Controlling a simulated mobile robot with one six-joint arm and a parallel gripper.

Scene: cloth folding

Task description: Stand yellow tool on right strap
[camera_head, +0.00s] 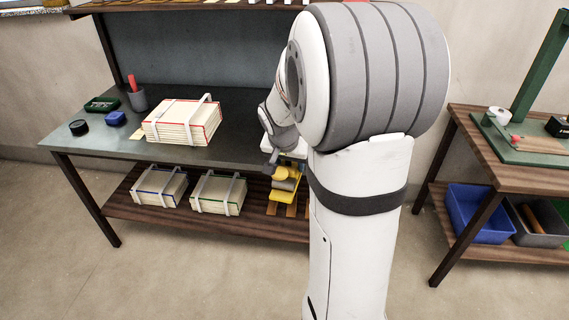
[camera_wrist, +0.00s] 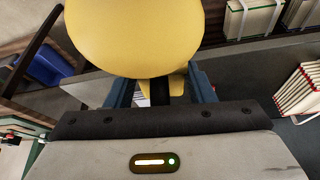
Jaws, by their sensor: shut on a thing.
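The yellow tool (camera_head: 287,184) is in my gripper (camera_head: 284,170), off the front edge of the bench in the head view. In the wrist view its broad rounded yellow body (camera_wrist: 135,38) fills the upper middle, between and beyond the blue-grey fingers of my gripper (camera_wrist: 161,92). The red-edged stack (camera_head: 181,122) lies on the bench to the left, with two white straps around it. The right strap (camera_head: 198,112) crosses its top and rises as a loop at the back. The stack also shows in the wrist view (camera_wrist: 300,92). My arm hides part of the bench.
The grey bench top (camera_head: 100,143) has a dark cup (camera_head: 137,100), a blue block (camera_head: 115,119), a black roll (camera_head: 78,127) and a green tray (camera_head: 102,104). Two strapped stacks (camera_head: 158,187) (camera_head: 218,194) lie on the lower shelf. A side table (camera_head: 470,120) stands at right.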

